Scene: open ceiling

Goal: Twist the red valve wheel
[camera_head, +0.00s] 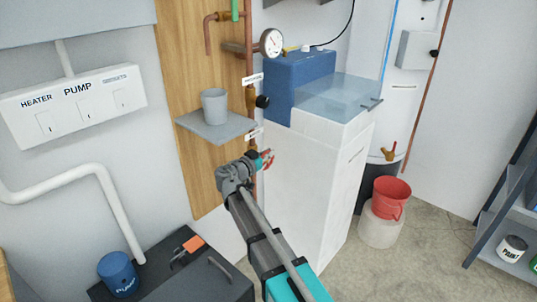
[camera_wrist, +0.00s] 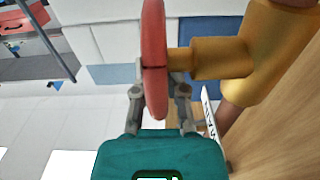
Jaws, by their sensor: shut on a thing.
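The red valve wheel (camera_wrist: 154,45) stands edge-on in the wrist view, on the stem of a brass valve (camera_wrist: 245,55). My gripper (camera_wrist: 158,88) is shut on the lower part of the wheel's rim, one finger on each side. In the head view my gripper (camera_head: 262,161) is at the copper pipe below the small grey shelf. Only a small part of the wheel (camera_head: 269,165) shows there; my gripper hides most of it.
The grey shelf (camera_head: 218,128) with a grey cup (camera_head: 214,105) is just above my gripper. A wooden panel (camera_head: 195,160) is behind to the left. A white cabinet (camera_head: 305,185) stands close on the right. A black box (camera_head: 190,275) is below left.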

